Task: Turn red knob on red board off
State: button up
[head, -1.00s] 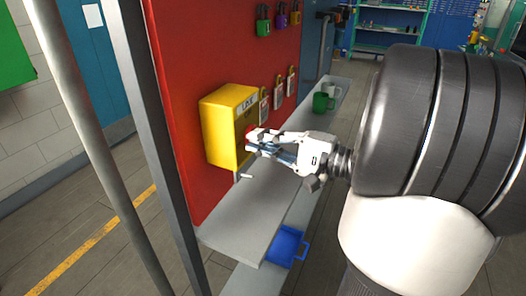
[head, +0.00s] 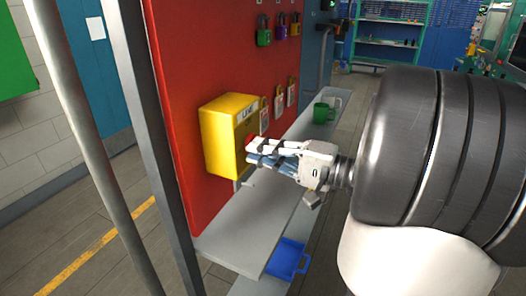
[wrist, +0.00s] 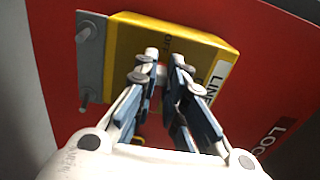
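The red board (head: 200,60) is an upright panel with a yellow box (head: 222,140) mounted low on it. The yellow box also fills the upper middle of the wrist view (wrist: 195,42). A small patch of red, likely the red knob (head: 251,142), shows at the box's front by my fingertips; the rest is hidden behind them. My gripper (head: 252,153) is at the box's front face. In the wrist view, my fingertips (wrist: 164,62) lie over the box with a narrow gap between them. Whether they press on the knob I cannot tell.
A grey shelf (head: 235,240) runs below the box, with a green mug (head: 321,113) farther along it. A blue tray (head: 289,257) sits lower down. Padlocks (head: 264,35) hang above and tags beside the box. A grey post (head: 150,150) stands at left.

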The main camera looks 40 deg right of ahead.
jog(key=o, duration=0.5)
jog(key=shift+c, duration=0.2)
jog(key=v, duration=1.2)
